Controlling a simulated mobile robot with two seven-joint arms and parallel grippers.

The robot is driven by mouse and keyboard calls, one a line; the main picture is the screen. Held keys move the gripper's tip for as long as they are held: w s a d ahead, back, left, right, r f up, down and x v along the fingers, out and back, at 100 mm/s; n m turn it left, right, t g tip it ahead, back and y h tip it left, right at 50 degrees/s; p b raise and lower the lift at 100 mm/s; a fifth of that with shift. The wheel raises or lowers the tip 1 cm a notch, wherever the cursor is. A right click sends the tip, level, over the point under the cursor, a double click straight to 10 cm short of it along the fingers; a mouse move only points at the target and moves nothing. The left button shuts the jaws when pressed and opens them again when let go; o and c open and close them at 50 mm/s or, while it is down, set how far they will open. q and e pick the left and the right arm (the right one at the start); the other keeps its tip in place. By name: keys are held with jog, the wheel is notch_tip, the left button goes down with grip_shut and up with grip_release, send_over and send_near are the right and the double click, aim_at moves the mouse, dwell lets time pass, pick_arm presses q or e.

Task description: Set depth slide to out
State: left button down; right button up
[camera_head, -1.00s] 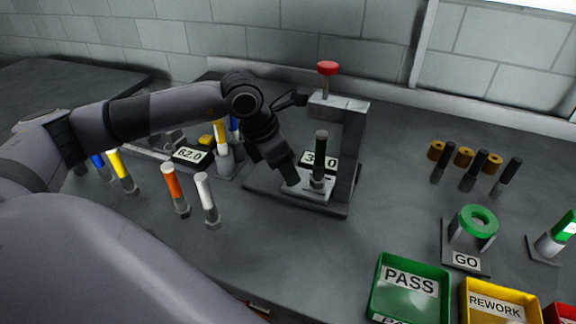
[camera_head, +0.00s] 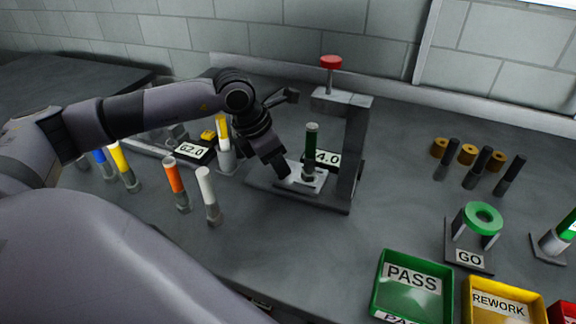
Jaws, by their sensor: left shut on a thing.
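The crimper press (camera_head: 352,150) stands at the centre with a red knob (camera_head: 331,62) on top. At its foot is the light-grey depth slide (camera_head: 318,184), carrying an upright grey holder with a dark green cylinder (camera_head: 312,135). A number plate (camera_head: 327,158) behind it reads "4.0", its left part hidden by the cylinder. My left gripper (camera_head: 284,173) reaches down at the left end of the slide and is shut on the slide; its fingertips hide the part they grip. My right gripper is out of view.
A second station with a number plate (camera_head: 192,151) stands to the left, partly behind my arm. Orange (camera_head: 174,176) and white (camera_head: 206,185) cylinders stand in front. A GO gauge (camera_head: 482,220), a green PASS tray (camera_head: 383,312) and a yellow REWORK tray (camera_head: 506,312) are at right.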

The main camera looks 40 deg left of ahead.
pick_arm(q)
jog(key=shift+s+a, duration=0.25)
jog(key=shift+a, duration=0.75)
jog(key=c, duration=1)
grip_release()
jog(key=shift+r, duration=0.1)
jog(key=b+v, duration=0.1)
jog(key=v, duration=0.6)
